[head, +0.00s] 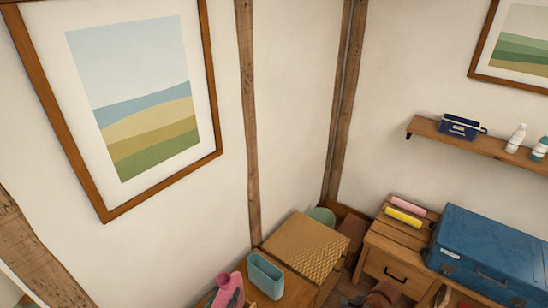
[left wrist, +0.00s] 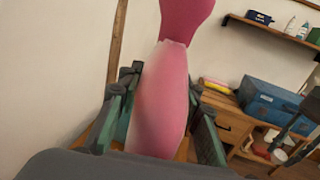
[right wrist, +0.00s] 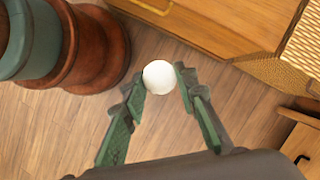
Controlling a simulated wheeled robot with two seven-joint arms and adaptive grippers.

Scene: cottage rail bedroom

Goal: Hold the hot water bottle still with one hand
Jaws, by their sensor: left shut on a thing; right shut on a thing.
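The pink hot water bottle (left wrist: 160,100) stands upright in the left wrist view, with a darker pink top (left wrist: 186,18). My left gripper (left wrist: 163,88) has its fingers on both sides of the bottle's body and is shut on it. In the head view only part of the pink bottle (head: 229,290) shows at the bottom edge. In the right wrist view my right gripper (right wrist: 160,80) is shut on a small white round thing (right wrist: 158,77) at its fingertips, above the wooden floor. The bottle is not seen in that view.
A teal open container (head: 265,274) stands right of the bottle, before a woven-topped box (head: 305,245). A blue case (head: 500,250) and pink and yellow rolls (head: 403,217) lie on a wooden cabinet (head: 385,270). A wall shelf (head: 470,142) holds bottles.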

